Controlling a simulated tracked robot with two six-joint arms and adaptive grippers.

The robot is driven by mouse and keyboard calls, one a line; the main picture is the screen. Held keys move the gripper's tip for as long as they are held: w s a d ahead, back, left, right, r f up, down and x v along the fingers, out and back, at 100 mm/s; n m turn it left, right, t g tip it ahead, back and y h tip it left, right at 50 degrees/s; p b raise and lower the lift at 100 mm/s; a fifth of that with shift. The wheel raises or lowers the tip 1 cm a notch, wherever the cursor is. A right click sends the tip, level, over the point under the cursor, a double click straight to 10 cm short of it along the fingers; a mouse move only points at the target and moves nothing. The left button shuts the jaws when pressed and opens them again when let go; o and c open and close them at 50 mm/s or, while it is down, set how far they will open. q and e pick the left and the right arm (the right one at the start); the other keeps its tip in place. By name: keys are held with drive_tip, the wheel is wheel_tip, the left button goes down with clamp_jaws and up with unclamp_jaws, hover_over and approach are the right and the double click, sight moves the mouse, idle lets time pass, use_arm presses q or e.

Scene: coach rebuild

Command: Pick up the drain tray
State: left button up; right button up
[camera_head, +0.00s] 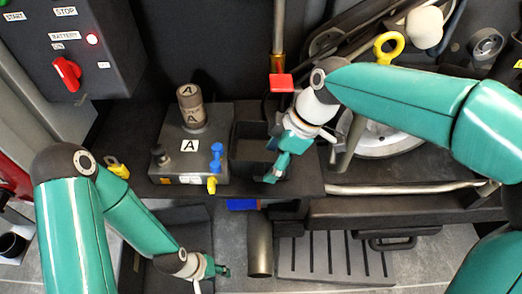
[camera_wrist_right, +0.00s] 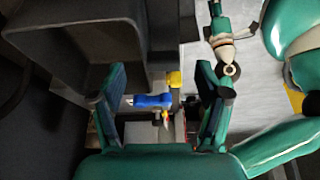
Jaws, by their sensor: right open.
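A dark, open-topped rectangular tray (camera_head: 262,130), which looks like the drain tray, sits on the bench just right of the grey block marked A (camera_head: 207,150). It shows large at upper left in the right wrist view (camera_wrist_right: 75,25). My right gripper (camera_head: 276,168) is at the tray's right front side in the head view. In the wrist view its two fingers (camera_wrist_right: 160,110) are spread with nothing held between them. Whether a finger touches the tray is unclear. My left gripper (camera_head: 216,269) is low at the front; its jaw opening is too small to tell.
Blue (camera_head: 216,155) and yellow (camera_head: 212,185) valve handles stick out from the block, left of the tray. A metal pipe (camera_head: 260,245) and a slotted step (camera_head: 335,258) lie in front. A second dark container (camera_head: 170,218) is near my left arm. Hoses and a wheel crowd the right.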

sight(262, 169)
drive_tip(key=x, duration=0.6)
drive_tip(key=shift+s+a+r+b, duration=0.1)
drive_tip(key=shift+a+b, duration=0.25)
drive_tip(key=c, duration=1.3)
drive_tip(key=shift+r, duration=0.1)
clamp_jaws()
drive_tip(key=shift+r, duration=0.1)
